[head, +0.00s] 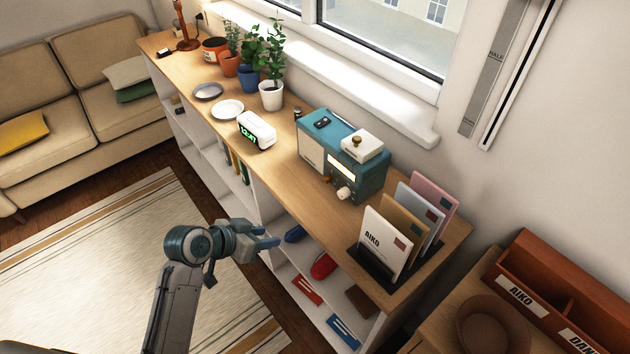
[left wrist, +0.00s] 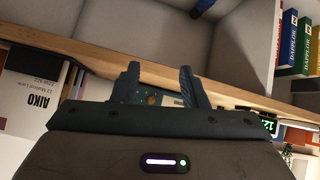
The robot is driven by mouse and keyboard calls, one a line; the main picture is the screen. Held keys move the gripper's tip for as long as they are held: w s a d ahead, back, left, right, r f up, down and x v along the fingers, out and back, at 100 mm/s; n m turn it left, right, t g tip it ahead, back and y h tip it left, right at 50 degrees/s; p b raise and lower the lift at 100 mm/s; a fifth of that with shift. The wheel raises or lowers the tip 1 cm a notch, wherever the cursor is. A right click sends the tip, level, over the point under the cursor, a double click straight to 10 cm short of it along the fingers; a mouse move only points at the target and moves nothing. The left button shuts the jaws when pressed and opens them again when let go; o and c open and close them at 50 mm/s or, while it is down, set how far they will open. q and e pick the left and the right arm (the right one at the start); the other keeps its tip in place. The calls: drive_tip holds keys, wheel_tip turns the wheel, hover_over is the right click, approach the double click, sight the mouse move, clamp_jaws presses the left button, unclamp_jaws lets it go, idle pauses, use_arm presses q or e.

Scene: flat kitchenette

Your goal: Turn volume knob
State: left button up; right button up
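A teal radio (head: 368,182) stands on the wooden shelf top below the window. A cream knob (head: 344,193) sits low on its front, under a lit dial (head: 341,171). My left gripper (head: 273,240) is in front of the shelf unit, below its top edge and apart from the radio. Its two fingers are spread with nothing between them. The left wrist view shows the open fingers (left wrist: 159,86), with a small teal part of the radio (left wrist: 148,97) visible beyond them; the knob cannot be made out there. My right gripper is not in view.
A white box with a brass knob (head: 361,146) rests on the radio. A letter rack (head: 376,266) stands to its right, and a white clock (head: 257,130) to its left. The wooden shelf edge (left wrist: 230,93) crosses the wrist view. Plates and potted plants stand farther back.

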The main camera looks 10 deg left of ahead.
sight(324, 180)
use_arm(q)
drive_tip(key=w+d+r+m+t+h, duration=0.25)
drive_tip(key=w+r, duration=0.35)
drive_tip(key=w, duration=0.3)
drive_tip(key=shift+n+g+h, duration=0.25)
drive_tip(key=shift+g+h, duration=0.1)
drive_tip(key=shift+h, duration=0.2)
drive_tip(key=p+x, duration=0.1)
drive_tip(key=x, duration=0.2)
drive_tip(key=p+x, duration=0.1)
drive_tip(key=x, duration=0.2)
drive_tip(key=r+p+x, duration=0.1)
drive_tip(key=x, duration=0.3)
drive_tip(key=shift+d, duration=0.35)
drive_tip(key=shift+w+d+f, duration=0.3)
drive_tip(key=shift+w+d, duration=0.05)
drive_tip(key=shift+d, duration=0.05)
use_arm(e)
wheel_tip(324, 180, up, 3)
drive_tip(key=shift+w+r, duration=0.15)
use_arm(q)
clamp_jaws()
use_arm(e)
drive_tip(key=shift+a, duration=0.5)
